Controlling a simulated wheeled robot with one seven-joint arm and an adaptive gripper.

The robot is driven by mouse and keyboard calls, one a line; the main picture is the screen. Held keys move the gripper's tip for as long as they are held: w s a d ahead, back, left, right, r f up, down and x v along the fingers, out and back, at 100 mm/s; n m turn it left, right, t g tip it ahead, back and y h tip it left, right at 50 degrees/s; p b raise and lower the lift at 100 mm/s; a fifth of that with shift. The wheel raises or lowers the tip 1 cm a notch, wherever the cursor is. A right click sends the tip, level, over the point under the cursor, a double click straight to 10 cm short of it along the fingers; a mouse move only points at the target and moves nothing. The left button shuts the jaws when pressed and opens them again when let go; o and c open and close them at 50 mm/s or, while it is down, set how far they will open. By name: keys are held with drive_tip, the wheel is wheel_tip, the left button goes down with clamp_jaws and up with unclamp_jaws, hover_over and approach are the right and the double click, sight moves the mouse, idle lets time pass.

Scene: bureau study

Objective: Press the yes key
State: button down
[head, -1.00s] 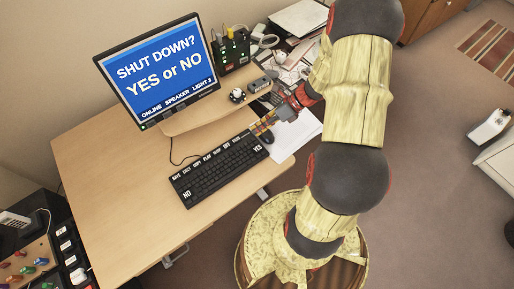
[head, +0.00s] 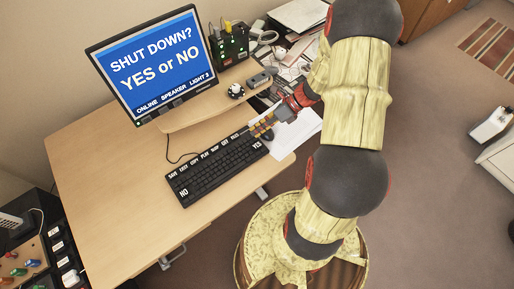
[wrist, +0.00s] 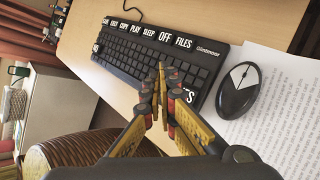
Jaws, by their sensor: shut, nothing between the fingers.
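The black keyboard (head: 205,176) lies on the wooden desk, with a white-labelled YES key (head: 257,146) at its near right corner and a NO key (head: 184,193) at its left end. In the wrist view the YES key (wrist: 189,96) shows partly, its first letter hidden behind a finger. My gripper (head: 262,127) is shut and empty, by the right end of the keyboard. In the wrist view its fingertips (wrist: 163,80) are over the keyboard, just left of the YES label. I cannot tell whether they touch any key. The monitor (head: 150,65) reads "SHUT DOWN? YES or NO".
A mouse (wrist: 238,90) lies on printed paper (wrist: 285,110) right of the keyboard. A raised wooden shelf (head: 205,108) under the monitor holds a round knob device (head: 236,91). The desk's left part is bare.

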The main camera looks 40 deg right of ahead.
sight(257, 143)
wheel_tip(257, 143, down, 4)
drive_tip(key=b, duration=0.2)
drive_tip(key=shift+r+b, duration=0.2)
drive_tip(key=shift+b, duration=0.15)
drive_tip(key=shift+f, duration=0.9)
drive_tip(key=shift+f, duration=0.1)
drive_tip(key=shift+f, duration=0.3)
drive_tip(key=shift+f, duration=0.45)
idle(0.9)
drive_tip(key=shift+r, duration=0.15)
drive_tip(key=shift+r+p, duration=0.8)
drive_tip(key=shift+p, duration=0.05)
